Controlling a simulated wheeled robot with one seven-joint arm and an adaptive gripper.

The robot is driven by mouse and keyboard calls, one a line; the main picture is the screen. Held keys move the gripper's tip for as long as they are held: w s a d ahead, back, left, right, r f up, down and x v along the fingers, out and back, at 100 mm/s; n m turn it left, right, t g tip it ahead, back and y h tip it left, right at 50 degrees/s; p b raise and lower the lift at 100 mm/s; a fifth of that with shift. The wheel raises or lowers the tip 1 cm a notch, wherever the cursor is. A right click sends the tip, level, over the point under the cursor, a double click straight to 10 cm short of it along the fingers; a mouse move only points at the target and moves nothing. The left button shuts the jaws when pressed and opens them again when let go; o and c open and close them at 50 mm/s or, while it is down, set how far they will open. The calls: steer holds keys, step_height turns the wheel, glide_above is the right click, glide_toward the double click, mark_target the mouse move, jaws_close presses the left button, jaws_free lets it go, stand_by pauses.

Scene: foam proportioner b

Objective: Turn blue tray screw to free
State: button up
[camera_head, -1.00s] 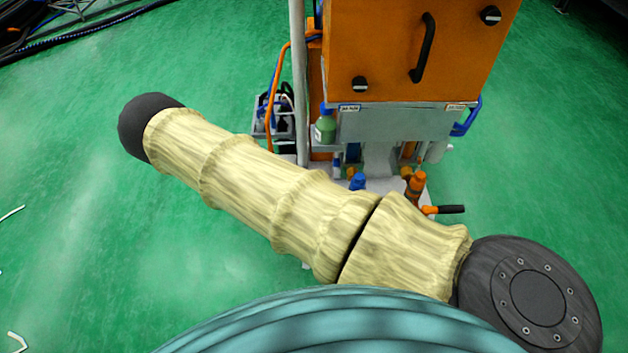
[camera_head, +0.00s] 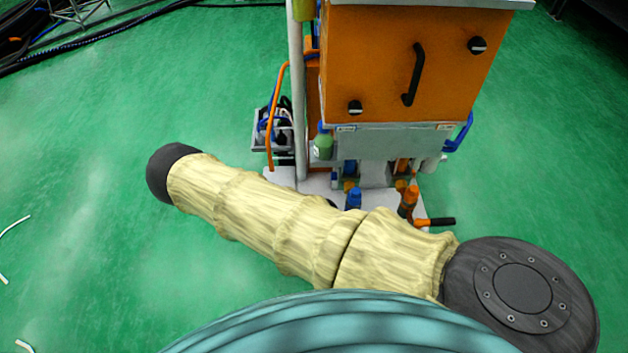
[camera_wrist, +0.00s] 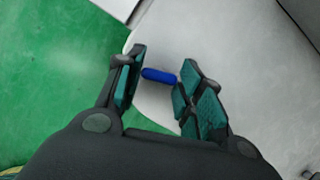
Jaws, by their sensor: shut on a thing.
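The blue tray screw (camera_wrist: 158,75) shows in the wrist view as a short, rounded blue bar above a pale grey surface. My gripper (camera_wrist: 162,72) has one teal-padded finger at each end of it and is shut on it. In the head view my gripper cannot be made out, and my yellow-sleeved arm crosses in front of the machine's foot. I cannot tell whether the screw shows in the head view.
An orange cabinet (camera_head: 400,70) stands above a pale base (camera_head: 312,184). A blue-topped fitting (camera_head: 353,198) and an orange fitting with a black lever (camera_head: 435,222) stand near the base's front. A grey pole (camera_head: 299,100) rises at left. Green floor (camera_head: 90,220) is open at left.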

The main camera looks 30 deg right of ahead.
steer(key=shift+n+y+p, duration=0.35)
steer(key=shift+n+y, duration=0.05)
steer(key=shift+n, duration=0.6)
steer(key=shift+w, duration=0.1)
steer(key=o, duration=1)
steer(key=shift+v, duration=3.75)
